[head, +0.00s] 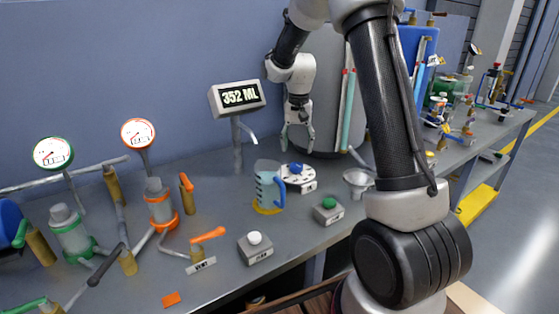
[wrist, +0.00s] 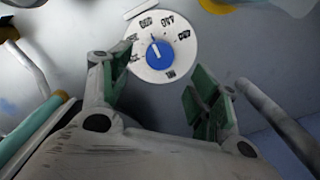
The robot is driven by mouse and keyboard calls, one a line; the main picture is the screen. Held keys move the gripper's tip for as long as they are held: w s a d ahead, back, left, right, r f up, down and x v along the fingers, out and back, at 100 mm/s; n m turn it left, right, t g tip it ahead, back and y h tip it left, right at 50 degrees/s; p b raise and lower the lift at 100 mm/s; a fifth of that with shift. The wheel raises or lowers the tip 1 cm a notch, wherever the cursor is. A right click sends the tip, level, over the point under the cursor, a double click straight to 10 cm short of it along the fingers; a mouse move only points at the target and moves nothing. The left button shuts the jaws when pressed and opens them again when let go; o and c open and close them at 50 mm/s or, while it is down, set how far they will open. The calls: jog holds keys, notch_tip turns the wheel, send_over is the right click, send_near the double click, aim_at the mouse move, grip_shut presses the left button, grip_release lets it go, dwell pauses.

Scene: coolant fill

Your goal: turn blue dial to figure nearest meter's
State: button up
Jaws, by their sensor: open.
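The blue dial (head: 296,168) is a round knob on a white disc (head: 290,181) on the bench, right of the measuring jug. In the wrist view the blue dial (wrist: 158,55) carries a white line running up and slightly left. Dark figures stand around the white disc (wrist: 178,66); they are too blurred to read surely.
A blue measuring jug (head: 267,188) stands close left of the dial. A green-button box (head: 328,209), a white-button box (head: 255,247) and a funnel (head: 358,180) are nearby. A large grey cylinder (head: 325,85) with tubes stands behind. Valves and gauges fill the left.

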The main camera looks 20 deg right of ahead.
aim_at(296, 165)
jog(key=shift+w+f, duration=0.1)
jog(key=shift+w, duration=0.05)
jog(key=shift+a+m, duration=0.1)
jog(key=shift+m, duration=0.3)
notch_tip(296, 165, down, 8)
jog(key=shift+r, duration=0.1)
jog(key=c, duration=1)
